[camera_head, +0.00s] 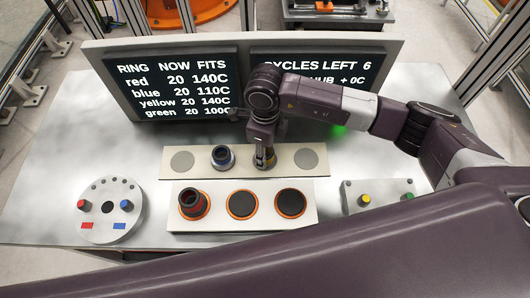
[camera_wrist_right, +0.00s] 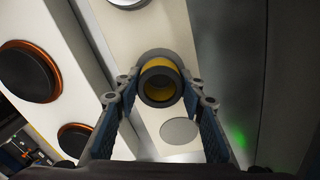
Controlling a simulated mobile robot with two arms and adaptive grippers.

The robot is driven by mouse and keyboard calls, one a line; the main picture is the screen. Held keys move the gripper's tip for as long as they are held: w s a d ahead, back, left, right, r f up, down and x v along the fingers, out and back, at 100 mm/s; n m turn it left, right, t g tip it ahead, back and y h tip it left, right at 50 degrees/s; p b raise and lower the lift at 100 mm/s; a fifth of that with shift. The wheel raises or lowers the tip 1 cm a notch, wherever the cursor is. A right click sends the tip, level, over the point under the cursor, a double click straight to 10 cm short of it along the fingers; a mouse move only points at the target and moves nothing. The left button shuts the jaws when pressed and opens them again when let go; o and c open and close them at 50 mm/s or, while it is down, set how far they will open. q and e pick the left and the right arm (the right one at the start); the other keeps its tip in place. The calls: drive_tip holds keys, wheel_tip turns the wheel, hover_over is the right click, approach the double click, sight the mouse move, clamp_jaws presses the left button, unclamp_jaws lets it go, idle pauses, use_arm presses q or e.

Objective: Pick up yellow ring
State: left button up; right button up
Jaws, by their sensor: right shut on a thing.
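The yellow ring (camera_head: 265,162) is on the pale strip, right of the blue ring (camera_head: 222,157). In the right wrist view the yellow ring (camera_wrist_right: 160,73) has a dark rim and a yellow inside wall. My right gripper (camera_head: 264,148) reaches down over it from above. In the wrist view the fingers of my right gripper (camera_wrist_right: 160,92) are shut on the ring, one on each side. The gripper partly hides the ring in the head view, and whether its base touches the strip is hard to tell. My left gripper is not in view.
A white panel (camera_head: 265,222) in front has orange-rimmed dark pads; a red ring (camera_head: 193,203) stands on its left pad. A round plate (camera_head: 107,228) with red and blue pegs lies left. A button box (camera_head: 352,188) is at right. A display board (camera_head: 243,55) stands behind.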

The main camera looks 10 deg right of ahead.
wheel_tip(320, 180, up, 23)
drive_tip(key=b, duration=0.3)
idle(0.4)
drive_tip(key=shift+f, duration=0.15)
